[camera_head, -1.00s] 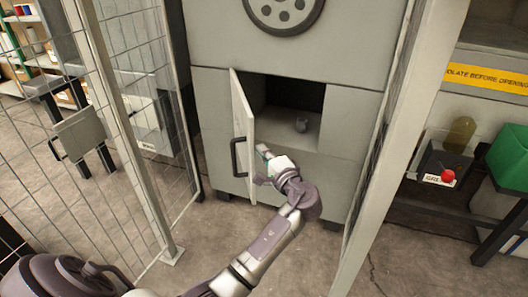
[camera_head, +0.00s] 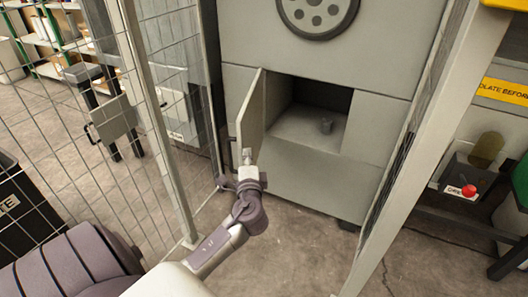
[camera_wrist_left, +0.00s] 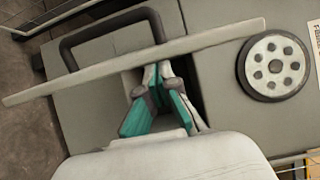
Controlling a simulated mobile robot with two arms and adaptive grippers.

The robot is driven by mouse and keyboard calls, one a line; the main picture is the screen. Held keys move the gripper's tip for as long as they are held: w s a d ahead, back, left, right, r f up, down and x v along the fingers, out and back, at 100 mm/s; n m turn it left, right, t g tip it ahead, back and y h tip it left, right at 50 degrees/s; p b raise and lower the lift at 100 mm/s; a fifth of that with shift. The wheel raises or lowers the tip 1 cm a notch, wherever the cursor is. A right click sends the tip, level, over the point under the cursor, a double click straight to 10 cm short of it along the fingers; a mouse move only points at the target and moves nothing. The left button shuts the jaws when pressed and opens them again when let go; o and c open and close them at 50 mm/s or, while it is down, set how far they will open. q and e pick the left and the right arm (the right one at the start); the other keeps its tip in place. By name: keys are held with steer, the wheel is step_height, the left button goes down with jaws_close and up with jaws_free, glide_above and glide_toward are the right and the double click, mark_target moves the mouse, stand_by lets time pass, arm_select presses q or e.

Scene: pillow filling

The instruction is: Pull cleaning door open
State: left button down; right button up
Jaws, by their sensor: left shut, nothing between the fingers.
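The cleaning door (camera_head: 251,112) stands ajar at the left of a square opening in the grey machine, its inner face showing in the head view. Its dark bar handle (camera_wrist_left: 68,50) is on the outer side; in the wrist view the door (camera_wrist_left: 220,37) shows edge-on as a long pale strip. My left gripper (camera_head: 247,157) is at the door's lower free edge in the head view, shut and empty. In the wrist view its teal-padded fingers (camera_wrist_left: 160,75) are together beside the door edge; I cannot tell whether they touch it. My right gripper is out of view.
Mesh fence panels and a post (camera_head: 160,130) stand left; another post (camera_head: 418,160) stands right. A red-button box (camera_head: 462,186) is beyond it. Bare floor lies in front of the machine.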

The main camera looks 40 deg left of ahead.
arm_select(q)
steer(key=s+a+m+t+h, duration=0.1)
steer(key=s+a+h, duration=0.1)
steer(key=s+a, duration=0.3)
steer(key=shift+a+m+t, duration=0.3)
steer(key=shift+a, duration=1.85)
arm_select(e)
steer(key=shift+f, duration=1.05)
arm_select(q)
steer(key=shift+w+d+f, duration=0.1)
steer(key=shift+w, duration=0.05)
